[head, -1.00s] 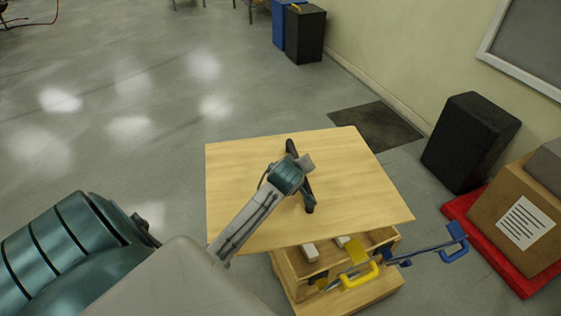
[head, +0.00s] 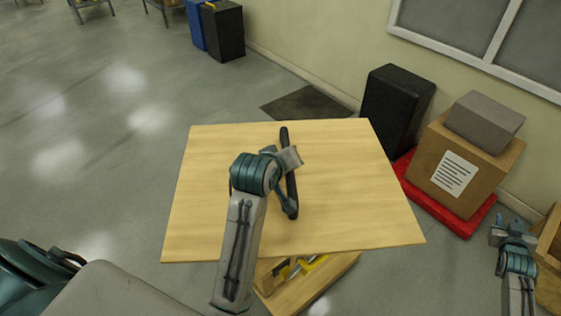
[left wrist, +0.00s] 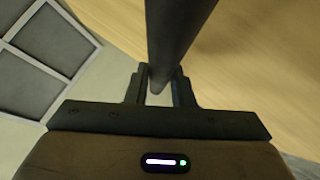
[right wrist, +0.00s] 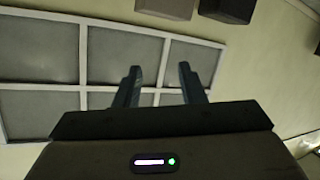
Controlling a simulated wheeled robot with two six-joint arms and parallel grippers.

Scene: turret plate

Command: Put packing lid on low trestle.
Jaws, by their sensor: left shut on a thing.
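The packing lid (head: 345,205) looks like a flat light-wood panel with a long black bar handle (head: 285,145) across its middle. It is level in the head view, above the floor. My left gripper (left wrist: 160,78) is shut on the black handle; in the head view its fingertips are partly hidden by its own wrist. The handle passes between the fingers in the left wrist view. My right gripper (right wrist: 160,72) is open and empty, with wall panes behind it; it also shows at the right edge of the head view (head: 508,236). I cannot make out the low trestle with certainty.
A wooden container with tools (head: 310,283) is partly hidden below the lid. A cardboard box (head: 480,165) with a grey block (head: 485,120) stands on a red base (head: 435,205). A black bin (head: 395,110) is beside it. Open floor lies left.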

